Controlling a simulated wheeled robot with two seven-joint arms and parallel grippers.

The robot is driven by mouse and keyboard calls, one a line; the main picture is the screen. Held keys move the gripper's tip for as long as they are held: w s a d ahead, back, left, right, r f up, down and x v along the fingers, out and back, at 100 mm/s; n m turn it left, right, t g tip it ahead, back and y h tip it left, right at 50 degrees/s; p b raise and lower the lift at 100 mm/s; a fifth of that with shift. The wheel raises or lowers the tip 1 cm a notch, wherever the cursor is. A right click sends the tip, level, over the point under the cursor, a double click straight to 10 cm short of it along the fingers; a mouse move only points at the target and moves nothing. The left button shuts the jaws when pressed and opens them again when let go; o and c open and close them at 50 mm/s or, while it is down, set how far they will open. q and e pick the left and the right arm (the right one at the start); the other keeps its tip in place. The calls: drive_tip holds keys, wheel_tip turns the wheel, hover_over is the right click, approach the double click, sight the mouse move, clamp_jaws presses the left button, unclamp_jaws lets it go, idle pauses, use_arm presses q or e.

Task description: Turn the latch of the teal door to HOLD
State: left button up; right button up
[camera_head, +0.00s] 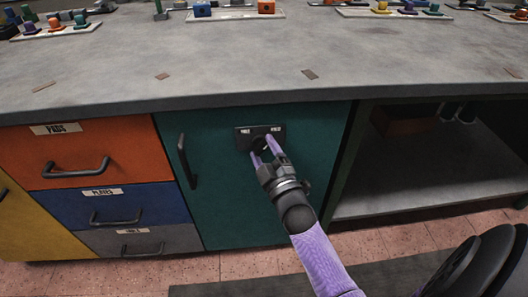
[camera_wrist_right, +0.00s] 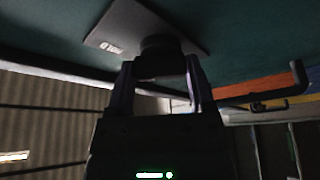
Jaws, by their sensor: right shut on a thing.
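The teal door (camera_head: 222,205) is closed below the worktop, with a dark vertical handle (camera_head: 187,160) at its left. The latch's black plate (camera_head: 243,141) is at the door's top, with a small white label at each upper corner, too small to read surely. My right gripper (camera_head: 264,151) is shut on the dark latch knob (camera_wrist_right: 160,46) in front of the plate. In the right wrist view its two fingers (camera_wrist_right: 160,76) stand on either side of the knob. The fingers partly hide the knob in the head view, so its pointing direction is unclear. My left gripper is not in view.
Orange (camera_head: 110,147), blue (camera_head: 143,205) and grey (camera_head: 165,240) drawers with bar handles are left of the teal door. An open shelf (camera_head: 400,197) is at the right. The worktop's (camera_head: 230,60) front is mostly clear; small coloured parts stand along its back.

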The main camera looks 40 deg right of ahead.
drive_tip(key=shift+f+m, duration=0.1)
drive_tip(key=shift+m, duration=0.6)
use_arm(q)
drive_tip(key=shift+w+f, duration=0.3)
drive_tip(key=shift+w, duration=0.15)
use_arm(e)
drive_tip(key=shift+m+h, duration=0.4)
drive_tip(key=shift+m, duration=0.1)
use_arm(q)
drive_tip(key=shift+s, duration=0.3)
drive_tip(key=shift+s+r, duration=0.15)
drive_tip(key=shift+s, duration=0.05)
use_arm(e)
drive_tip(key=o, duration=1.2)
use_arm(q)
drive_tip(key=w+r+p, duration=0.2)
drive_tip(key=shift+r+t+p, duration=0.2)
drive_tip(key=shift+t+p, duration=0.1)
drive_tip(key=shift+p, duration=0.1)
use_arm(e)
drive_tip(key=shift+o, duration=0.2)
drive_tip(key=v, duration=1)
drive_tip(key=shift+f, duration=0.2)
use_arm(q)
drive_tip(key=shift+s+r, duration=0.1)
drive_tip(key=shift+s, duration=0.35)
use_arm(e)
drive_tip(key=shift+w, duration=0.15)
